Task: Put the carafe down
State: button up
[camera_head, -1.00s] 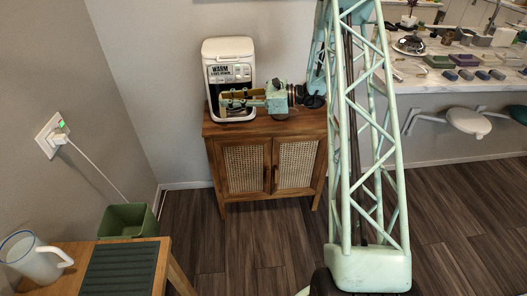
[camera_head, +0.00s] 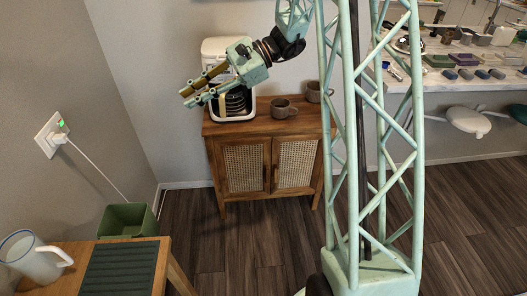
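The coffee machine (camera_head: 214,50) is white and stands on the wooden cabinet (camera_head: 262,129) against the wall. A dark rounded vessel that looks like the carafe (camera_head: 238,103) sits low in its bay, with a pale upright handle-like part (camera_head: 222,106) at its left. The carafe's upper part is hidden behind my gripper. My gripper (camera_head: 186,98) is in front of the machine, above the carafe, with its fingers pointing left and down. The two fingers are apart with a gap between them, and nothing shows held there.
A white jug (camera_head: 36,262) stands on the small table at the lower left, near a green bin (camera_head: 127,220). A cluttered counter (camera_head: 440,82) is at the right.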

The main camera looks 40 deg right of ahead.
jog(key=s+a+r+n+g+h, duration=0.1)
jog(key=s+a+r+n+h, duration=0.2)
jog(key=s, duration=0.5)
jog(key=s+a+r+n+g+h, duration=0.1)
jog(key=s+a+r+n+g, duration=0.2)
jog(key=s, duration=0.6)
jog(key=s+a+r+n+h, duration=0.25)
jog(key=s+a, duration=0.25)
jog(key=s, duration=0.3)
jog(key=s+d+r+n+t+h, duration=0.2)
jog(key=s+d+n+h, duration=0.1)
jog(key=s, duration=0.6)
jog(key=s+d+r+n+t+h, duration=0.1)
jog(key=s+n, duration=0.4)
jog(key=s, duration=0.5)
jog(key=shift+d+r+t+h, duration=0.35)
jog(key=shift+d+t+h, duration=0.15)
jog(key=shift+d+h, duration=0.6)
